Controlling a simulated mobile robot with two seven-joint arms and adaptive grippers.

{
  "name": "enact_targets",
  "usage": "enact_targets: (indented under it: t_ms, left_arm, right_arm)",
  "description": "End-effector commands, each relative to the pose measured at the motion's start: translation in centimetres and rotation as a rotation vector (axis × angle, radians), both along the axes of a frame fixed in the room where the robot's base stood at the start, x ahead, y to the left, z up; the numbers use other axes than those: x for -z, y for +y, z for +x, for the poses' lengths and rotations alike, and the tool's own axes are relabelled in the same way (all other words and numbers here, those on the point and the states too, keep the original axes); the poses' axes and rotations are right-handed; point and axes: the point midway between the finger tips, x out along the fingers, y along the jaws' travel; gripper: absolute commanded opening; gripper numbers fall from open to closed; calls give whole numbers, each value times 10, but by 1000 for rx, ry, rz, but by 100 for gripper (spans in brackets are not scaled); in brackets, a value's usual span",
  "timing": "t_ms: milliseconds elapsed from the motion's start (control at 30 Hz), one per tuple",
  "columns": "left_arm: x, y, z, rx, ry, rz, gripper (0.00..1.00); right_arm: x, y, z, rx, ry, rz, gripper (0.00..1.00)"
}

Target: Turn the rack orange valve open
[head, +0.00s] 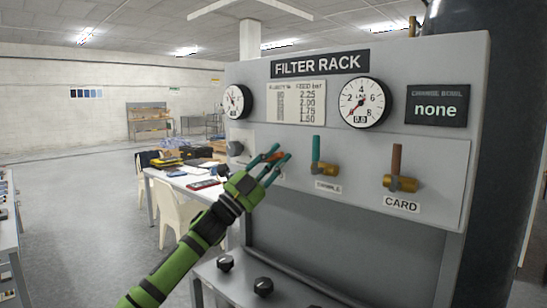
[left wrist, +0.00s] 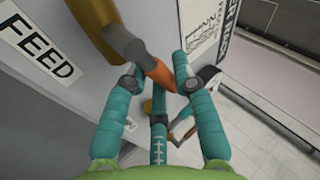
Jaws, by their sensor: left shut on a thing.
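The orange valve handle (left wrist: 158,74) shows in the left wrist view, on a brass valve body (left wrist: 92,30) beside the FEED label (left wrist: 38,45). My left gripper (left wrist: 155,70), with teal fingers, is shut on the orange handle. In the head view my left gripper (head: 279,160) is at the left end of the valve row on the filter rack (head: 350,225). Its fingers hide most of the handle and valve there. My right gripper is not in view.
A teal-handled valve (head: 316,155) and a brown-handled valve (head: 397,165) labelled CARD stand to the right, both handles upright. A gauge (head: 364,103) and a screen (head: 437,106) reading "none" sit above. A table (head: 185,180) and chairs are behind left.

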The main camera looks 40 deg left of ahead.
Motion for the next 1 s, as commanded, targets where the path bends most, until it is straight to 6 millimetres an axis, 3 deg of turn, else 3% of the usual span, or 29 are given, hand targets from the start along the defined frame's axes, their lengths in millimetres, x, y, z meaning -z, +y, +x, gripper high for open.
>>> enact_targets:
  t_ms: [400,1000]
  left_arm:
    - [9,0,-1,-6,-30,272,0]
    - [12,0,-2,-8,-40,352,0]
  right_arm:
    - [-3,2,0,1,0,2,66]
    - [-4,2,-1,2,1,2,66]
